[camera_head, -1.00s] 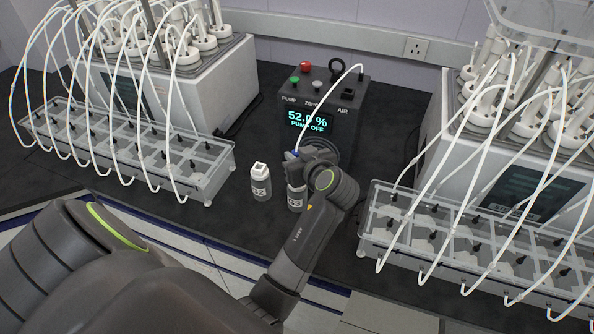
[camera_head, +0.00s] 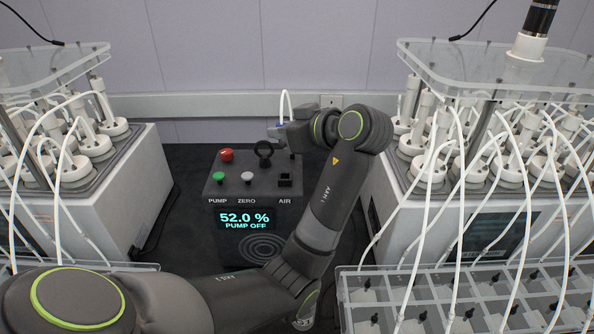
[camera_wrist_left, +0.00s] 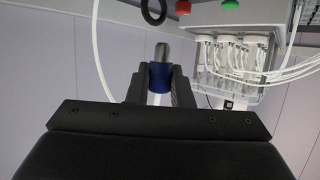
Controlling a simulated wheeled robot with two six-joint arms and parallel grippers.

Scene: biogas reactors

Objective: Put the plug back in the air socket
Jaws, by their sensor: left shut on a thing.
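My left gripper (camera_head: 278,132) is shut on the plug, above the back right of the pump box (camera_head: 213,188). In the left wrist view the jaws (camera_wrist_left: 159,85) grip the plug's blue collar (camera_wrist_left: 159,74), with its silver tip (camera_wrist_left: 161,50) sticking out beyond them. A white tube (camera_head: 284,103) loops up from the plug. A black square fitting (camera_head: 284,180) stands on the box top above the word AIR, apart from the plug. A black ring (camera_head: 264,149) stands upright behind it. My right gripper is not in view.
The box has a red button (camera_head: 226,155), a green button (camera_head: 218,177) and a display (camera_head: 245,220) reading 52.0 % and PUMP OFF. Reactor units with white tubes stand left (camera_head: 150,180) and right (camera_head: 375,190). A clear rack (camera_head: 345,290) stands at the front right.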

